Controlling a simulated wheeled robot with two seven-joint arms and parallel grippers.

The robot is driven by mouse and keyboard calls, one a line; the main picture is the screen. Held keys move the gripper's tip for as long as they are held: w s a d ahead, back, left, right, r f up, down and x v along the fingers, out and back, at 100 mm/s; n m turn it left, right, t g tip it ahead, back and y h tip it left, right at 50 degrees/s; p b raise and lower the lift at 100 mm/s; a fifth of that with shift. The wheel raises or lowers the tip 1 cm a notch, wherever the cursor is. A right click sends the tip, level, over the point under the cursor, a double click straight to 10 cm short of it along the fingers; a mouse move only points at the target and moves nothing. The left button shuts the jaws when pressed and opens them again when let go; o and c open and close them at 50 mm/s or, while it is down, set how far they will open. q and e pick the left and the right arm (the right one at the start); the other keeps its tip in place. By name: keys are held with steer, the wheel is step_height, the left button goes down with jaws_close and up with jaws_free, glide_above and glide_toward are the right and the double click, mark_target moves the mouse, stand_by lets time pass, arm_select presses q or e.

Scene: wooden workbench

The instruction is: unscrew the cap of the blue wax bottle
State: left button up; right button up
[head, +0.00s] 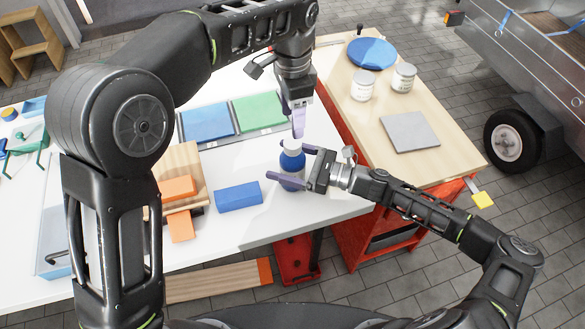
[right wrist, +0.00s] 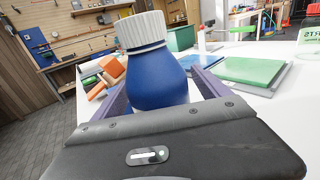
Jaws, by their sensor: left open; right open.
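The blue wax bottle (head: 291,166) stands upright on the white table near its right edge. Its ribbed white cap (right wrist: 142,29) sits on top of the blue body (right wrist: 156,78) in the right wrist view. My right gripper (head: 288,163) is open, with its purple fingers on either side of the bottle body; I cannot tell whether they touch it. My left gripper (head: 298,130) is open and points down directly above the cap. In the head view its fingers partly overlap each other, and the gap between fingertips and cap is hard to judge.
A blue block (head: 238,197) lies left of the bottle, with orange blocks (head: 179,188) beyond it. Blue and green pads (head: 258,111) lie behind. On the wooden bench (head: 445,160) at right are two white jars (head: 362,85), a blue disc (head: 372,53) and a grey plate (head: 409,131).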

steer(key=shift+a, duration=0.2)
jaws_close()
stand_by(0.9)
